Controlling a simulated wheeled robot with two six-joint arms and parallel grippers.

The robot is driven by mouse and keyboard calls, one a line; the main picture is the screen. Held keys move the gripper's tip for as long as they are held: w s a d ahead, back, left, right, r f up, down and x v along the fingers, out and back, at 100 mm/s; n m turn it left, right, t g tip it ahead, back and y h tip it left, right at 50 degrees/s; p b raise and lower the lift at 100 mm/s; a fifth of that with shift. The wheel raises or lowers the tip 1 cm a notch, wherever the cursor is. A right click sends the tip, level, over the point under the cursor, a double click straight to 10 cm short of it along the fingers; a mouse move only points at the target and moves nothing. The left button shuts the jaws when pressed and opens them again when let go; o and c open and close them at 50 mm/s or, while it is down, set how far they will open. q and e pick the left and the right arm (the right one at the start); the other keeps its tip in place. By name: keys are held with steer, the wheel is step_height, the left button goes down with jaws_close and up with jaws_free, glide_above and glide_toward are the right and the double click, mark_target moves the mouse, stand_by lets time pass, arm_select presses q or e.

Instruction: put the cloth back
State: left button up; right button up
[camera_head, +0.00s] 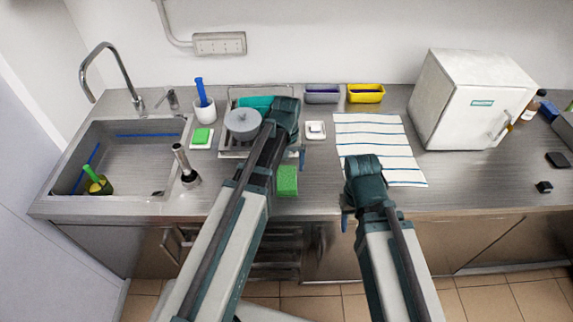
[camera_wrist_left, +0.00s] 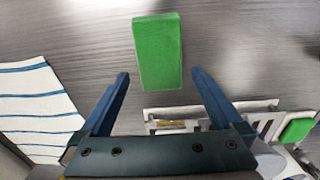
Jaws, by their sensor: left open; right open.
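A white cloth with blue stripes (camera_head: 375,135) lies flat on the steel counter, right of the middle; it also shows at the left of the left wrist view (camera_wrist_left: 38,95). A teal item (camera_head: 255,102), possibly another cloth, is partly hidden at the rack behind my left arm. My left gripper (camera_wrist_left: 160,85) is open and empty, pointing down over the counter, left of the striped cloth. A green sponge (camera_wrist_left: 158,50) lies ahead of its fingers. My right gripper (camera_head: 346,222) is open at the counter's front edge, by the striped cloth's lower left; its arm hides part of the cloth.
A rack (camera_head: 230,150) holds a grey round lidded item (camera_head: 242,122). The sink (camera_head: 120,150) is at the left, with a dark-headed tool (camera_head: 187,170) beside it. Grey (camera_head: 322,97) and yellow (camera_head: 366,95) bins stand at the wall. A white freezer box (camera_head: 465,100) stands right.

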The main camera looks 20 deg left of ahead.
mark_target(287, 175)
arm_select(q)
step_height(287, 175, up, 8)
steer(key=p, duration=0.7)
steer(key=s+d+m, duration=0.3)
steer(key=s+d, duration=0.2)
steer(key=s, duration=0.2)
steer(key=s+d+m+y, duration=0.1)
steer(key=s+d+m, duration=0.3)
steer(key=s, duration=0.4)
steer(key=shift+s+d+r, duration=0.15)
steer(key=shift+s+d, duration=0.1)
steer(key=shift+d, duration=0.65)
arm_select(e)
step_height(287, 175, up, 8)
arm_select(q)
step_height(287, 175, down, 6)
steer(key=b, duration=0.6)
steer(key=shift+f, duration=0.2)
arm_select(e)
step_height(287, 175, down, 6)
steer(key=shift+f, duration=0.15)
